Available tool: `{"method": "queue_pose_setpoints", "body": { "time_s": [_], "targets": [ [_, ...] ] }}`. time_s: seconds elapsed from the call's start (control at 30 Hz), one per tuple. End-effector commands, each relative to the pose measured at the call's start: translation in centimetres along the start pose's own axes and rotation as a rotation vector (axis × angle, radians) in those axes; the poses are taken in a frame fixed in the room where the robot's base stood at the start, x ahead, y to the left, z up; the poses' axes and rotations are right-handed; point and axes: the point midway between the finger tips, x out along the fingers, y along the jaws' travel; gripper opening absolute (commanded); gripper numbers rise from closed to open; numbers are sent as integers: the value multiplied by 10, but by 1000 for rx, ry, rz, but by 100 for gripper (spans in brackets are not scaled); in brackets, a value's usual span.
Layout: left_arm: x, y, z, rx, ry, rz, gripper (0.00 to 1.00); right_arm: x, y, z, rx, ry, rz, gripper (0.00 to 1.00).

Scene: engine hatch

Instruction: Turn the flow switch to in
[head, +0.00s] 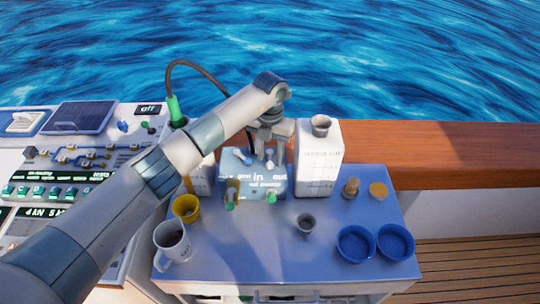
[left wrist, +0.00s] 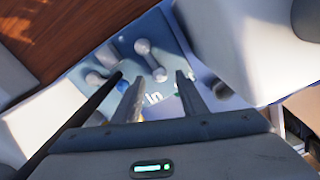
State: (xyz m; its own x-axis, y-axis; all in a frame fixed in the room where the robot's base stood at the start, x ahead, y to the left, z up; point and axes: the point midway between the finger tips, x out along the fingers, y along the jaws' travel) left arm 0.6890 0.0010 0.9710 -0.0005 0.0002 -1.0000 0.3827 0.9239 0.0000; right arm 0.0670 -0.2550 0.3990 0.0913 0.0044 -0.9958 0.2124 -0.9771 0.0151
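A blue-grey switch box (head: 240,167) with "in" and "out" lettering stands at the back of the table. A pale, dumbbell-shaped switch lever (left wrist: 150,60) shows on its face in the left wrist view, where part of the "in" label also shows. My left gripper (head: 270,154) is over the box, fingers pointing down at it. In the left wrist view the gripper (left wrist: 153,84) is open, its fingers apart with nothing between them; the lever lies just beyond the fingertips. Whether a finger touches it I cannot tell. My right gripper is not in view.
A white box (head: 318,165) with a small cup on top stands right of the switch box. A yellow cup (head: 186,207), a white mug (head: 172,244), a small grey cup (head: 305,223) and blue bowls (head: 356,244) are on the table. A control panel (head: 70,160) lies left.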

Motion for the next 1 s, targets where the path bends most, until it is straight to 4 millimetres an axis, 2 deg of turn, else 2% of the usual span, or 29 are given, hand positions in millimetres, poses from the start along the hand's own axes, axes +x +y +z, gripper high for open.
{"method": "queue_pose_setpoints", "body": {
  "time_s": [0.2, 0.57, 0.6, 0.7, 0.77, 1.0],
  "targets": [
    [20, 0, 0, -1, 1, -1, 39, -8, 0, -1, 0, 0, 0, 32],
    [24, 0, 0, 0, 0, 0, 39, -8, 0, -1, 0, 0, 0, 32],
    [24, 0, 0, 0, 0, 0, 36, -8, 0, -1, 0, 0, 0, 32],
    [24, 0, 0, 0, 0, 0, 12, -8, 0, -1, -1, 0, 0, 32],
    [24, 0, 0, 0, 0, 0, 0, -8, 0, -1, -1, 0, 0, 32],
    [24, 1, 0, 6, -1, 0, 0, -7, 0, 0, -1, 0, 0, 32]
  ]
}}
